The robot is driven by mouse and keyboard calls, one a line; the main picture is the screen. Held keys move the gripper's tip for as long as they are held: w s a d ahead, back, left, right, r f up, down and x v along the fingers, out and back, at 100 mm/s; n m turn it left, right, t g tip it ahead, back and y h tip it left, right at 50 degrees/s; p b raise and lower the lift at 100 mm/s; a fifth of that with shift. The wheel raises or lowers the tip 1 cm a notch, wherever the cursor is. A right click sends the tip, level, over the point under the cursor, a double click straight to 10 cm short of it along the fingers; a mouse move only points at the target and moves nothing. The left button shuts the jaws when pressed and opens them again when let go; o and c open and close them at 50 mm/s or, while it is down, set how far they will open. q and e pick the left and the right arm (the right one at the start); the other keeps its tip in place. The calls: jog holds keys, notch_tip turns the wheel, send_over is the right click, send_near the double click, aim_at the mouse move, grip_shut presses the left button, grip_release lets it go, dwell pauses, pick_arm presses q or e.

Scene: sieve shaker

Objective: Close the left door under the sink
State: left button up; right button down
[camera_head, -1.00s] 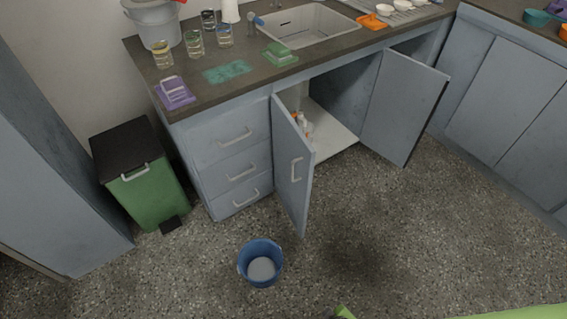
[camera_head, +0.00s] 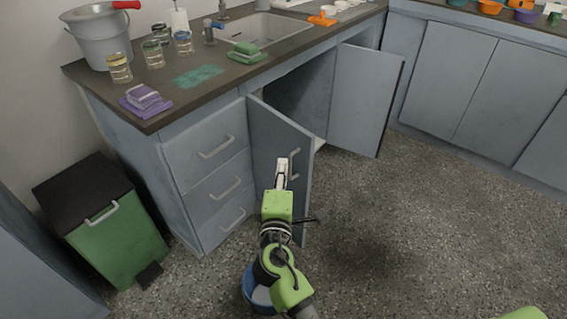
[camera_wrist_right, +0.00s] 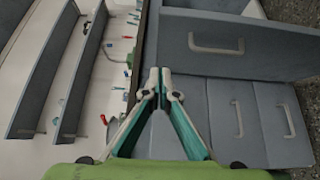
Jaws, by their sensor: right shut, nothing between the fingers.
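The left door under the sink (camera_head: 268,128) stands open, swung out beside the drawers, with a bar handle (camera_head: 294,164) on its face. In the right wrist view, the door (camera_wrist_right: 270,48) sticks out across the top, its handle towards me. My right gripper (camera_head: 282,162) is shut and empty. In the head view it overlaps the door's face, left of the handle; I cannot tell whether it touches. The gripper (camera_wrist_right: 158,72) points towards the cabinet front in the wrist view. My left gripper is not in view.
The right door (camera_head: 362,95) also stands open. Drawers (camera_head: 208,150) are shut left of the left door. A blue bucket (camera_head: 252,290) is on the floor, partly behind my right arm. A green bin (camera_head: 115,240) stands left. The floor at right is clear.

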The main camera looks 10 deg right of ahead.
send_near(296, 131)
jog(key=w+a, duration=0.2)
jog(key=w, duration=0.2)
jog(key=shift+w+d, duration=0.25)
jog(key=shift+d, duration=0.35)
jog(key=shift+w+d, duration=0.3)
jog(key=shift+d, duration=0.35)
jog(key=shift+w+d, duration=0.3)
jog(key=shift+d, duration=0.25)
